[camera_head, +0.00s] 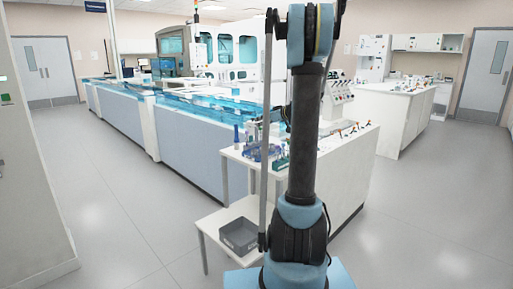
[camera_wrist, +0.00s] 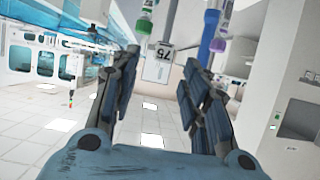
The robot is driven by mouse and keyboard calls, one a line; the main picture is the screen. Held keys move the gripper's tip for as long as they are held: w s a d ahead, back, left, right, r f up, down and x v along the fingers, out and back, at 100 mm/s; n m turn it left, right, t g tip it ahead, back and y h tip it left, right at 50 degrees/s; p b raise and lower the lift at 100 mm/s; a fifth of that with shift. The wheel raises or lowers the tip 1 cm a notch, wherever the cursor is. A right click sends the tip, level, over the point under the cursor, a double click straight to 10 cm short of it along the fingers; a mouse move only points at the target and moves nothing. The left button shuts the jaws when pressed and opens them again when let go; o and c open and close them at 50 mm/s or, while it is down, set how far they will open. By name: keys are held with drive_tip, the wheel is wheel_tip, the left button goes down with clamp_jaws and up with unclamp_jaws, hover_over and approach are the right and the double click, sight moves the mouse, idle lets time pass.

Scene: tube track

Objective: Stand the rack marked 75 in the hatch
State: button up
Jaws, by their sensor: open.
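The rest of the rack is out of view. I cannot identify the hatch for certain.
The white table (camera_head: 234,158) has a lower shelf with a grey bin (camera_head: 239,235). A long blue-topped counter (camera_head: 190,135) runs behind it. A tall cabinet (camera_head: 30,180) stands at the left edge. A recess with a green light (camera_wrist: 290,120) shows in the wrist view. The floor at left is clear.

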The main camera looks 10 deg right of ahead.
drive_tip(key=x, duration=0.3)
drive_tip(key=shift+w+a+f, duration=0.2)
drive_tip(key=shift+f, duration=0.1)
clamp_jaws()
drive_tip(key=shift+r, duration=0.15)
